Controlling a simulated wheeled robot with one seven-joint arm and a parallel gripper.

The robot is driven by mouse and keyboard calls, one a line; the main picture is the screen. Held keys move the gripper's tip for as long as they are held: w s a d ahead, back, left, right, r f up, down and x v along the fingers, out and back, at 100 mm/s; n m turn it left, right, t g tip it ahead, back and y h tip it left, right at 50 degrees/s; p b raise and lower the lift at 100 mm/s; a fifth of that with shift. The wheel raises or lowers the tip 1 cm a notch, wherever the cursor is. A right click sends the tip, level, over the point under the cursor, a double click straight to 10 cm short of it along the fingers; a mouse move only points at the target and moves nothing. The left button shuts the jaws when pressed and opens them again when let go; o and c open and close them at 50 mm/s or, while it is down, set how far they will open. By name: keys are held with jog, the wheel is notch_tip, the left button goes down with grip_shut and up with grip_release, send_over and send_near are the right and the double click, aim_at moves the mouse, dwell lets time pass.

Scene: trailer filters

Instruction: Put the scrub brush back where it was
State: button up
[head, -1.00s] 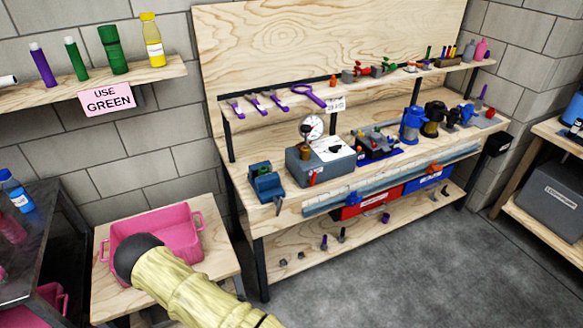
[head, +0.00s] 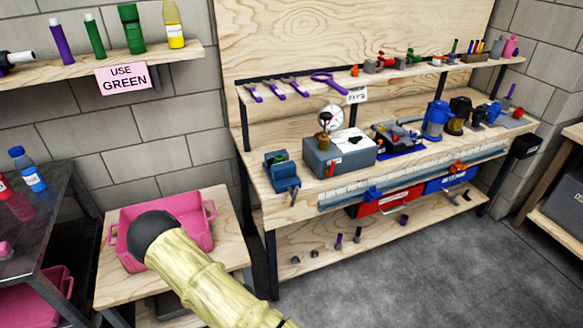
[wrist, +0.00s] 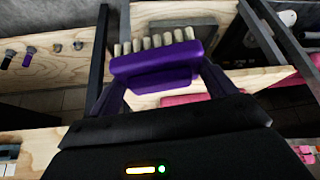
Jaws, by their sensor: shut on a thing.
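The scrub brush (wrist: 155,65) has a purple body and a row of pale bristles. It shows in the wrist view, held crosswise between the fingers of my gripper (wrist: 158,78), which is shut on it. The bristles point away from my palm. In the head view my own arm hides the gripper and the brush. My arm reaches over a small wooden table with a pink bin (head: 207,232), covering part of the bin. Whether the brush is over the bin or beyond it cannot be told.
A long workbench (head: 258,205) with tools and a vise (head: 282,172) stands to the right. A wall shelf (head: 50,72) with several bottles and a "USE GREEN" sign (head: 125,78) is at upper left. A dark metal table (head: 65,200) with bottles stands left. The floor at right is clear.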

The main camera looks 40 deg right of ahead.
jog(key=b+x, duration=0.2)
jog(key=b, duration=0.1)
jog(key=b+x, duration=0.2)
jog(key=b, duration=0.2)
jog(key=shift+s+a+f, duration=0.1)
jog(key=shift+f, duration=0.25)
notch_tip(320, 180, down, 19)
jog(key=w+d+b, duration=0.1)
jog(key=b, duration=3.1)
jog(key=shift+w+b, duration=0.25)
jog(key=shift+b, duration=0.1)
